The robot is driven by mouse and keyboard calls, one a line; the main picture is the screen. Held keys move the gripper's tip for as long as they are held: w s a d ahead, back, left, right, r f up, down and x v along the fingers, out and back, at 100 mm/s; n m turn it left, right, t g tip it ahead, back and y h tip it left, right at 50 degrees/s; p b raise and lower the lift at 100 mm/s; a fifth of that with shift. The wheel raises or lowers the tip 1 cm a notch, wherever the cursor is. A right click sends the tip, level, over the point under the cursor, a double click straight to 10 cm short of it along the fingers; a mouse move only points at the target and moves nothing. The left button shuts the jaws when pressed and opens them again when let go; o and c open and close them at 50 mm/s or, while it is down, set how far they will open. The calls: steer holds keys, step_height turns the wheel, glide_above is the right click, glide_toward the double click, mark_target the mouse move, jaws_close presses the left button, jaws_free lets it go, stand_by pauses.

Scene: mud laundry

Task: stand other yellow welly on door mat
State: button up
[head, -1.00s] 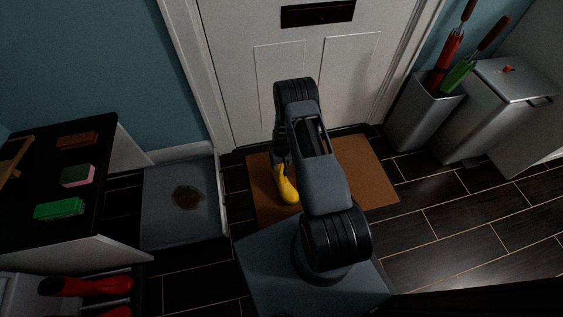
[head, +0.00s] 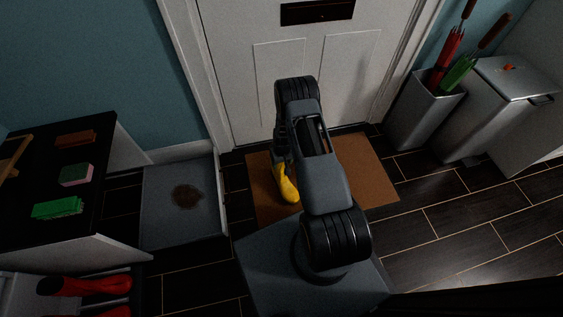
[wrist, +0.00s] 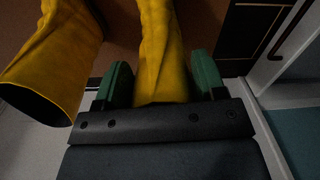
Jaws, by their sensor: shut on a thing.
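My gripper (wrist: 161,82) is shut on a yellow welly (wrist: 160,45), with one green finger on each side of its shaft. In the head view a yellow welly foot (head: 286,186) shows below my gripper (head: 281,150), over the left part of the brown door mat (head: 367,172). I cannot tell whether its sole touches the mat. A second yellow welly (wrist: 48,62) is beside the held one in the wrist view, apart from my gripper, with its dark opening facing the camera. My arm hides it in the head view.
The white door (head: 285,90) stands just behind the mat. A grey tray (head: 160,215) with a brown mud patch is to the left, beside a dark-topped bench (head: 100,160). An umbrella stand (head: 418,120) and a lidded bin (head: 480,115) are to the right. The right floor is clear.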

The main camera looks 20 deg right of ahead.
steer(key=shift+f+b, duration=0.6)
steer(key=shift+b, duration=0.1)
stand_by(0.7)
steer(key=shift+f+b, duration=0.75)
steer(key=shift+b, duration=0.05)
stand_by(0.4)
stand_by(0.3)
steer(key=o, duration=1.8)
steer(key=shift+o, duration=0.3)
steer(key=shift+r, duration=0.15)
step_height(320, 180, up, 8)
steer(key=p, duration=0.5)
steer(key=shift+p, duration=0.3)
